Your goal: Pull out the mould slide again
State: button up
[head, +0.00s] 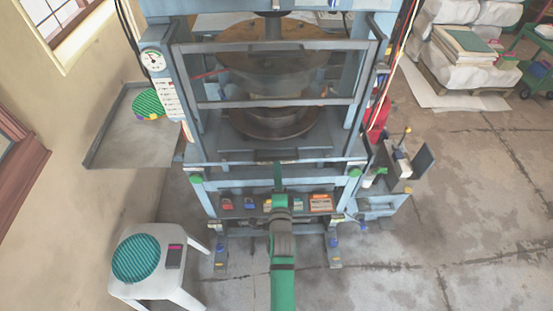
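The light-blue plate press (187,160) stands upright ahead of me. In its lower opening, a flat grey slide (232,143) carries a round brownish mould (243,126) and lies inside the press frame. A dark bar, seemingly the slide's handle (262,155), is at the middle of its front edge. My gripper (278,167) is at the front of the press, at or just below this bar. Its fingers are too small and too covered by my wrist to tell whether they are open or touch the bar.
A dark-framed clear guard (205,104) spans the press above the lower opening. A white stool (185,282) with a teal ribbed disc (136,258) stands front left. A grey side shelf (125,150) is left. Floor (420,280) at front right is clear.

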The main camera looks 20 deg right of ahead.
aim_at(275, 158)
jog(key=shift+x, duration=3.05)
jog(key=shift+a+f, duration=0.1)
jog(key=shift+a, duration=0.15)
grip_shut()
